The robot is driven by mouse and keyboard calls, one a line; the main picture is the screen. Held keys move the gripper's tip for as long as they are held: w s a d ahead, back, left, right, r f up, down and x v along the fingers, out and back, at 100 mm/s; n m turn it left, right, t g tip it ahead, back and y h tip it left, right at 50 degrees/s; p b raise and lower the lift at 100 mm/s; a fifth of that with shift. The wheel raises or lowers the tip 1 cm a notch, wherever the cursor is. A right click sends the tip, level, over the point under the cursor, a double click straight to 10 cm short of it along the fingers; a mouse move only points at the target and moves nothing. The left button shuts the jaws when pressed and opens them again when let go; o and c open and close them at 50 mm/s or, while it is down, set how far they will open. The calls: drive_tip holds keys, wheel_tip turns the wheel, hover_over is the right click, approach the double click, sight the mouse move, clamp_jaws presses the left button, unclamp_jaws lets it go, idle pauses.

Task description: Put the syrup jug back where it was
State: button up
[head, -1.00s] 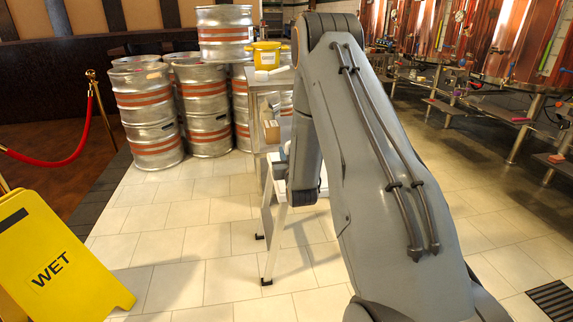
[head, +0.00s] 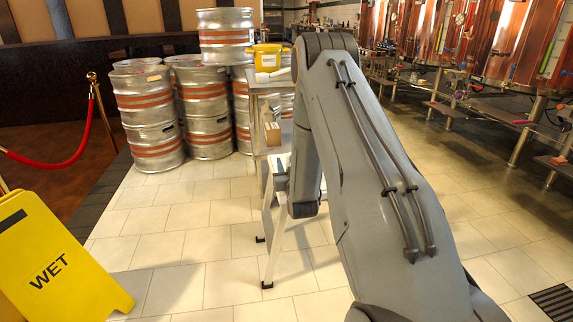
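I cannot make out a syrup jug in the head view. My arm fills the middle of the view, reaching away from me and bending down beside a metal cart (head: 252,130). The gripper at its end is not visible, hidden behind my arm links. I cannot see whether it holds anything. A yellow tub (head: 267,57) with a white label stands on the cart's top, with a small white object in front of it. A small brown box (head: 272,132) sits on a lower level.
Steel kegs (head: 150,112) are stacked at the back left. A yellow wet-floor sign (head: 50,262) and a red rope barrier (head: 62,160) stand at the left. Copper tanks (head: 500,45) and low metal steps line the right.

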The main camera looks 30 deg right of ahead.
drive_tip(key=shift+r, duration=0.2)
drive_tip(key=p+v, duration=0.2)
drive_tip(key=v, duration=1)
drive_tip(key=w+a+r+n+g+y, duration=0.1)
drive_tip(key=a+r+g+y, duration=0.1)
drive_tip(key=a, duration=0.4)
drive_tip(key=w+a+r+n+g+y, duration=0.1)
drive_tip(key=w+a+g+y, duration=0.1)
drive_tip(key=a, duration=0.5)
drive_tip(key=s+a+r+n+g+y, duration=0.1)
drive_tip(key=s+a+g, duration=0.15)
drive_tip(key=a, duration=0.25)
drive_tip(key=s+a+r+n+g+y, duration=0.1)
drive_tip(key=s+a+r, duration=0.1)
drive_tip(key=s+a, duration=0.3)
drive_tip(key=s+a+r+n+g, duration=0.25)
drive_tip(key=s+a+g, duration=0.25)
drive_tip(key=s+a, duration=0.5)
drive_tip(key=s+r+n+g, duration=0.1)
drive_tip(key=s+r+g, duration=0.1)
drive_tip(key=s, duration=0.9)
drive_tip(key=s+r+g, duration=0.3)
drive_tip(key=s, duration=0.8)
drive_tip(key=shift+a+r+n, duration=0.15)
drive_tip(key=shift+a+n, duration=0.2)
drive_tip(key=shift+a, duration=0.1)
drive_tip(key=shift+w, duration=0.1)
